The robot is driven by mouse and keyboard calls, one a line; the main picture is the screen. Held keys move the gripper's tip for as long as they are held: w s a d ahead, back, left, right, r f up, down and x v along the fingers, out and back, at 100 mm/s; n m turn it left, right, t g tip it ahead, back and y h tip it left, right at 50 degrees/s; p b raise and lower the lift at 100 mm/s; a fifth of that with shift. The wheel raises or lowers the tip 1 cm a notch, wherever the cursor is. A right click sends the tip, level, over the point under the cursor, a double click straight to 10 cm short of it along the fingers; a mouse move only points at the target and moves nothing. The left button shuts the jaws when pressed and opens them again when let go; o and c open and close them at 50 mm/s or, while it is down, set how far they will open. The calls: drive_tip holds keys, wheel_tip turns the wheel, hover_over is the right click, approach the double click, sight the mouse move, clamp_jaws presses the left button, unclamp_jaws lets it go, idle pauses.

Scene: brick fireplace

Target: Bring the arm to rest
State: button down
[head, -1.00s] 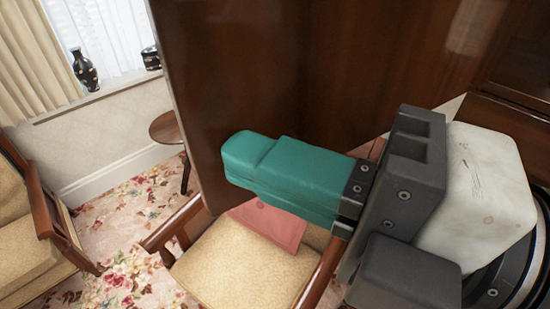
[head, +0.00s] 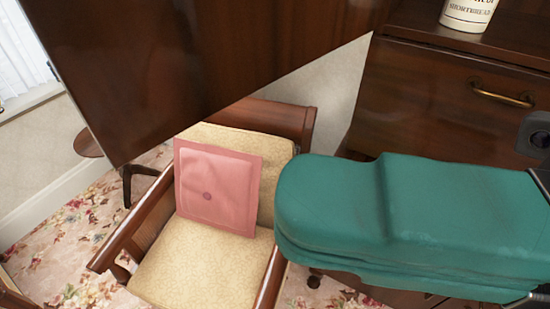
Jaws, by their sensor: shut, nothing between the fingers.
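My gripper (head: 300,222) has teal padded fingers and fills the right of the head view, close to the camera. Its fingers point left, pressed together, with nothing between them. The fingertips appear in front of the armchair's right side. Only the fingers and a bit of dark mount at the right edge show; the rest of my arm is out of view.
A wooden armchair (head: 198,268) with a pink cushion (head: 217,186) stands at centre left. A dark wooden panel (head: 190,60) hangs across the top left. A brown cabinet (head: 425,110) with a brass handle (head: 503,94) stands behind; a shortbread tin (head: 468,12) is on it.

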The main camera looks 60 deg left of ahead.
drive_tip(key=shift+w+d, duration=0.15)
drive_tip(key=shift+d, duration=0.35)
